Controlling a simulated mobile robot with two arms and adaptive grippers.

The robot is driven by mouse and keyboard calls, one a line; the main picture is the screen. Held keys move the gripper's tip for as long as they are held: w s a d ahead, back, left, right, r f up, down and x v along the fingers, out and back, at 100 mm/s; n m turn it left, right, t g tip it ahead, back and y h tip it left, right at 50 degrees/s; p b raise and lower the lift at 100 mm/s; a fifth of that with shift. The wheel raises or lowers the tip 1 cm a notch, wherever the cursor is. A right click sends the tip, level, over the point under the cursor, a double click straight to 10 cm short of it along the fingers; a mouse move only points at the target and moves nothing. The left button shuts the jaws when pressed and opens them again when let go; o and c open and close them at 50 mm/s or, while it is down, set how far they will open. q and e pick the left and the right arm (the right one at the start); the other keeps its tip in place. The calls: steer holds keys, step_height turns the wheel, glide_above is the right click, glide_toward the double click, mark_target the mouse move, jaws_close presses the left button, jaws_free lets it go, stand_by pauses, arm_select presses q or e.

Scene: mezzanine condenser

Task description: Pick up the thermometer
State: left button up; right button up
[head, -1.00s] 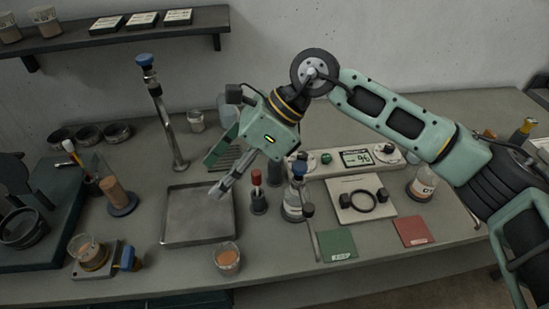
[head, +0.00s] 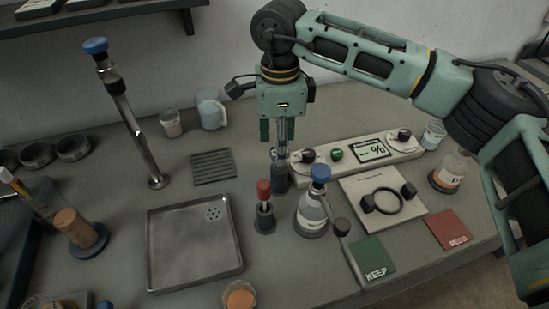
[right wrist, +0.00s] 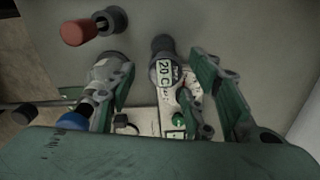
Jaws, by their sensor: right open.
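In the right wrist view my right gripper (right wrist: 163,92) is open, with one finger on each side of the thermometer's face. I cannot tell whether a finger touches it. My left gripper is not in view.
A red-topped tool in a stand (head: 264,207) and a blue-capped bottle (head: 313,208) stand close in front. The control panel (head: 352,157) lies right behind. A metal tray (head: 193,250) lies left, and a tall metal post (head: 133,125) stands beyond it.

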mark_target(279, 170)
steer(key=shift+s+d+f+p, duration=0.15)
steer(key=shift+f+p, duration=0.2)
steer(key=shift+f, duration=0.1)
steer(key=shift+s+d+f+p, duration=0.15)
steer(key=shift+f+p, duration=0.15)
steer(key=shift+f, duration=0.15)
steer(key=f, duration=0.2)
steer(key=shift+w+a+f+p, duration=0.1)
steer(key=shift+w+f+p, duration=0.2)
steer(key=shift+f+p, duration=0.05)
steer(key=shift+f, duration=0.45)
steer(key=c, duration=0.8)
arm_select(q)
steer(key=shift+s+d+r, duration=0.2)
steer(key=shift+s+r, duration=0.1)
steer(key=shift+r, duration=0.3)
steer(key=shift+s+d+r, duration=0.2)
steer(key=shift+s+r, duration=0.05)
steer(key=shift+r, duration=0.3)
arm_select(e)
jaws_close()
